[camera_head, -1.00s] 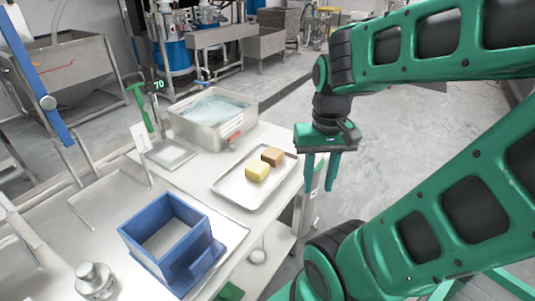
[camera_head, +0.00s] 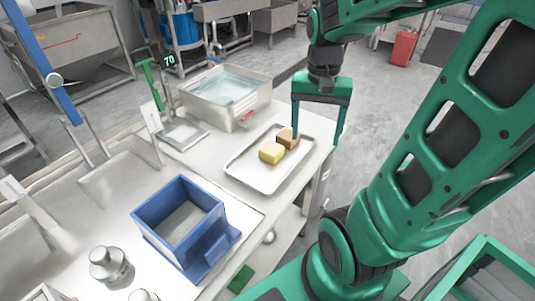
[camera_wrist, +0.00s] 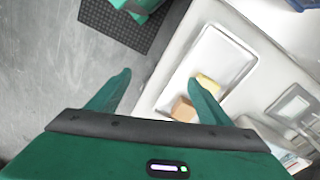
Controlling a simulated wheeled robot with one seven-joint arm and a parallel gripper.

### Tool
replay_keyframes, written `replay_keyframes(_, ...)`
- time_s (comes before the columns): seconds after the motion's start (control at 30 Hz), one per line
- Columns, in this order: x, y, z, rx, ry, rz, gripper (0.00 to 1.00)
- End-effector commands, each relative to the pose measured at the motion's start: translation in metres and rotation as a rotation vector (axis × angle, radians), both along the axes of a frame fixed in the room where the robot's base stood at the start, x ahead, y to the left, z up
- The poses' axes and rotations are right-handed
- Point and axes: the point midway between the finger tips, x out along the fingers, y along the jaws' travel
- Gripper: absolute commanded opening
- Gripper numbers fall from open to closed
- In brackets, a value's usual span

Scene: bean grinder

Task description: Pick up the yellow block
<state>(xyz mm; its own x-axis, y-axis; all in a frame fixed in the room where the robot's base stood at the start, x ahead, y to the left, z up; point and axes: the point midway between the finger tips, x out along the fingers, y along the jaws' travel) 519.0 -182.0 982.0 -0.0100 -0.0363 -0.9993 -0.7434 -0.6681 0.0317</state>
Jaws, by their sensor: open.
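The yellow block (camera_head: 271,153) lies on a shallow metal tray (camera_head: 250,178) on the table, beside a brown block (camera_head: 287,138). In the wrist view the yellow block (camera_wrist: 208,84) shows just past the tip of one finger, with the brown block (camera_wrist: 183,109) nearer the gripper. My gripper (camera_head: 317,138) is open and empty, its fingers wide apart and pointing down. In the head view one finger shows close to the brown block and the other lies right of the tray. I cannot tell whether a finger touches the brown block.
A metal basin of water (camera_head: 222,95) stands behind the tray, with a flat scale (camera_head: 180,135) beside it. A blue box (camera_head: 180,215) and a metal weight (camera_head: 108,264) stand at the front left. The table edge runs right of the tray, with open floor beyond.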

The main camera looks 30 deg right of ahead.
Motion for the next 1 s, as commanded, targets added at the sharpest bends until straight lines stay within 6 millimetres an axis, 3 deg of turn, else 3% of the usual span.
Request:
replay_keyframes(0.03, 0.023, 0.003, -0.004, -0.001, 0.005, -0.045, 0.73)
replay_keyframes(0.2, 0.086, 0.019, -0.017, 0.007, -0.006, -0.203, 0.73)
replay_keyframes(0.4, 0.129, 0.037, -0.03, 0.028, -0.015, -0.316, 0.73)
replay_keyframes(0.57, 0.139, 0.044, -0.042, 0.035, -0.013, -0.344, 0.73)
replay_keyframes(0.8, 0.138, 0.045, -0.076, 0.035, -0.012, -0.344, 0.73)
replay_keyframes(1.0, 0.139, 0.044, -0.09, 0.034, -0.015, -0.343, 0.73)
